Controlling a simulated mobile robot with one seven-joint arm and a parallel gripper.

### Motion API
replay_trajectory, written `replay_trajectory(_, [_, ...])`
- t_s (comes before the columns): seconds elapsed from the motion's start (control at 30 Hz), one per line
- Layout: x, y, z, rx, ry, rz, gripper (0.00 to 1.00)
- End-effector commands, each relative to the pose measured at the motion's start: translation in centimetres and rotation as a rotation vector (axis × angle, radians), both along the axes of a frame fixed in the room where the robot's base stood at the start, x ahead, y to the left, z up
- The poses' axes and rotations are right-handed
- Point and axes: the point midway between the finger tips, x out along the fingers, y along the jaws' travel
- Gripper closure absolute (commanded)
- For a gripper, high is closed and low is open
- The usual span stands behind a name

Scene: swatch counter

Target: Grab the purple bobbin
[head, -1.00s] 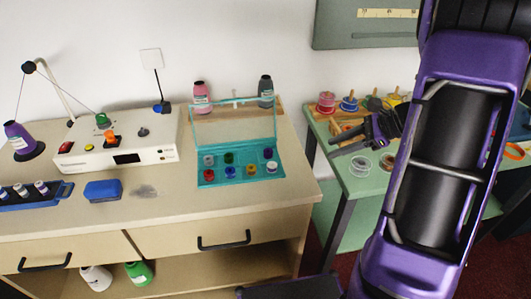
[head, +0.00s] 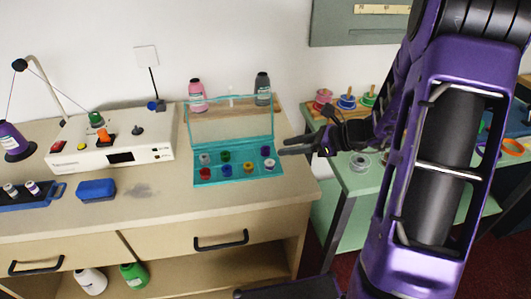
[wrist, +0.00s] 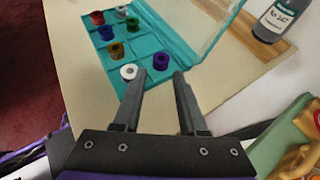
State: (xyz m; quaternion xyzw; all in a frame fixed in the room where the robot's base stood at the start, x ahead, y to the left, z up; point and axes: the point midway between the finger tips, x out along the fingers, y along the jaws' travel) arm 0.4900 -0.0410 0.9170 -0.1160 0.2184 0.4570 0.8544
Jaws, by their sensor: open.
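The purple bobbin (head: 265,151) sits in the back right compartment of the teal case (head: 238,178), whose clear lid stands open. In the wrist view the purple bobbin (wrist: 160,62) shows just beyond the gap between my fingers. A white bobbin (head: 270,164) is in front of it; it also shows in the wrist view (wrist: 129,72), near my left fingertip. My gripper (head: 285,146) is open and empty, just right of the case. Its fingers (wrist: 170,75) point toward the case's near end.
The case also holds several bobbins, including a green one (head: 225,156) and a yellow one (head: 249,168). A dark grey bottle (head: 262,88) and a pink bottle (head: 196,94) stand behind the lid. A white machine (head: 118,145) is to the left. The counter in front is clear.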

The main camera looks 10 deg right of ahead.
Motion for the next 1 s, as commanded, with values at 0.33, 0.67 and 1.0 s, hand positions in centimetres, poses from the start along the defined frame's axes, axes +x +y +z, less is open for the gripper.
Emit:
replay_trajectory(0.33, [1.4,2.0,-1.4,0.0,0.0,0.003,0.59])
replay_trajectory(0.67, [3.0,4.1,-2.7,-0.001,-0.002,0.0,0.59])
replay_trajectory(1.0, [3.0,4.1,-2.7,-0.001,-0.001,0.0,1.0])
